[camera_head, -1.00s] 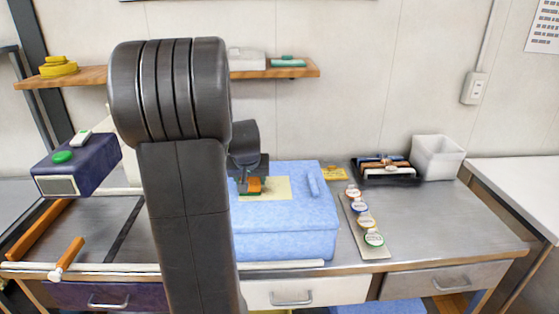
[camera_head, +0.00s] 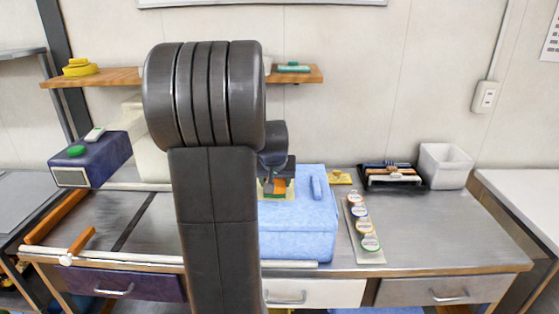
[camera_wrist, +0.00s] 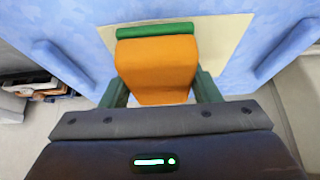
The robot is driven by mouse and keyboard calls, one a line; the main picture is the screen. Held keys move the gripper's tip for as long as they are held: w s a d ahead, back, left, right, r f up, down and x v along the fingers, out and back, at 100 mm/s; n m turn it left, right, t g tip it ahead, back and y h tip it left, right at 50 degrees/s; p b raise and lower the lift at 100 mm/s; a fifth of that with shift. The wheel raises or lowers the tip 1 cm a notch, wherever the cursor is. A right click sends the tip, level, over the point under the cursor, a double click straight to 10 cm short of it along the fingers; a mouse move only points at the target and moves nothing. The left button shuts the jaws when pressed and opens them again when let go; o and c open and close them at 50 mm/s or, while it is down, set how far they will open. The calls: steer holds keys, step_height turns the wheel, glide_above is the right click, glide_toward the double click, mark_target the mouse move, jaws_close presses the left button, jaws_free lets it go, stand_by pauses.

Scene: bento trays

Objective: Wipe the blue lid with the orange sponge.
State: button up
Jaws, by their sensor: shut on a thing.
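The blue lid (camera_head: 311,211) tops a large blue box on the bench and carries a pale yellow patch and a raised blue bar. In the wrist view the lid (camera_wrist: 270,8) fills the background, with the yellow patch (camera_wrist: 225,50) behind the sponge. My gripper (camera_wrist: 160,92) is shut on the orange sponge (camera_wrist: 155,65), which has a green strip along its far edge. In the head view the sponge (camera_head: 279,186) is over the yellow patch; I cannot tell whether it touches the lid. My arm hides the box's left part.
A strip of several round-topped jars (camera_head: 361,226) stands right of the box. A black tray (camera_head: 391,182) and a white bin (camera_head: 444,166) are at the back right. A purple device (camera_head: 92,160) stands at the left. The bench's right side is clear.

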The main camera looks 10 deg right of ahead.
steer(key=shift+w+a+r+p, duration=0.15)
steer(key=shift+r+p, duration=0.1)
steer(key=shift+r, duration=0.3)
steer(key=shift+s+a+r+p, duration=0.15)
steer(key=shift+r+p, duration=0.1)
steer(key=shift+r, duration=0.25)
steer(key=shift+w+r+p, duration=0.1)
steer(key=shift+r+p, duration=1.35)
steer(key=shift+r, duration=0.7)
